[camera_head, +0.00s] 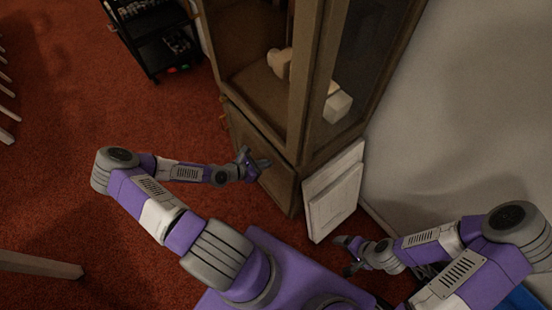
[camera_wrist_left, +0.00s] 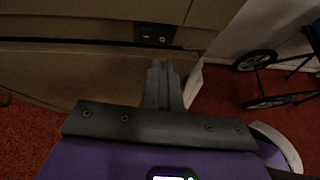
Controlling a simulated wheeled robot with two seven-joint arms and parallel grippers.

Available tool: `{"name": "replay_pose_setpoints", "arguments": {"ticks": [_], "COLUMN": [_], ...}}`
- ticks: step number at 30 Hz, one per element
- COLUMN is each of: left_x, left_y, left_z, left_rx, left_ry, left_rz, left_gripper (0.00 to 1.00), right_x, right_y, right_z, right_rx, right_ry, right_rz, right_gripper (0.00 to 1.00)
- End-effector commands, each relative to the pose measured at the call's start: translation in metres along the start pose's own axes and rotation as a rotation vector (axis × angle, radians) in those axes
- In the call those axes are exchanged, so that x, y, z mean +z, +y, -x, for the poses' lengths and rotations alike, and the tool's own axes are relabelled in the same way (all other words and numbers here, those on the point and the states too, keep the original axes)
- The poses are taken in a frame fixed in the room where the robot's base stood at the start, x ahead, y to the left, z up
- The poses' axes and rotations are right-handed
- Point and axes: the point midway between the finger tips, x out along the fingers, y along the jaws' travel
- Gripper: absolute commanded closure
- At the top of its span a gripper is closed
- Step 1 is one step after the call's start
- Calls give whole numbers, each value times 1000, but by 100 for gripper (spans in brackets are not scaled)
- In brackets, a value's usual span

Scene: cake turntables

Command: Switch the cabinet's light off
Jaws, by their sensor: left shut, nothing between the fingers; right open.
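The brown wooden cabinet (camera_head: 298,150) stands ahead, with glass upper panels and a lower wooden front. In the left wrist view, a small dark switch plate (camera_wrist_left: 155,34) sits on the cabinet's front, just beyond my left fingertips; I cannot tell which way its switch is set. My left gripper (camera_head: 262,164) is shut and empty in front of the lower cabinet; its closed fingers (camera_wrist_left: 160,66) point at the cabinet just below the plate. Contact cannot be made out. My right gripper (camera_head: 347,253) is open and empty, low near the white panels.
White panels (camera_head: 334,192) lean by the cabinet's right side, near the wall (camera_head: 455,110). Pale objects (camera_head: 338,104) sit inside the cabinet. A black shelf cart (camera_head: 155,35) stands at back left. A dark wheeled frame (camera_wrist_left: 262,78) shows at right in the wrist view.

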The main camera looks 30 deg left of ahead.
Motion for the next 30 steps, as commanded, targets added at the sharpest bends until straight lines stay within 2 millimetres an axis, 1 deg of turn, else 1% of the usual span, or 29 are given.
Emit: {"name": "replay_pose_setpoints", "arguments": {"ticks": [1, 3, 9, 12, 17, 26, 30], "left_x": [0, 4, 14, 17, 20, 20, 23], "left_y": [0, -1, 0, 0, 0, 0, -1], "left_z": [-9, -17, -34, -40, -43, -43, -48], "left_rx": [-2, -3, 0, 0, 1, 2, 2], "left_ry": [0, 0, 1, 0, 0, 0, -1], "left_rz": [-3, -5, -3, -2, 0, 1, 3], "left_gripper": [100, 100, 100, 100, 100, 100, 100], "right_x": [0, 0, 0, 0, 0, 0, 0], "right_y": [1, 1, 2, 2, 2, 2, 1], "right_z": [-2, -2, -4, -5, -5, -5, -3], "right_rx": [0, 0, 0, 0, 0, 0, 0], "right_ry": [0, 0, 0, 0, 0, 0, 0], "right_rz": [0, 0, 0, 0, 0, 0, 0], "right_gripper": [13, 13, 13, 13, 13, 13, 13]}}
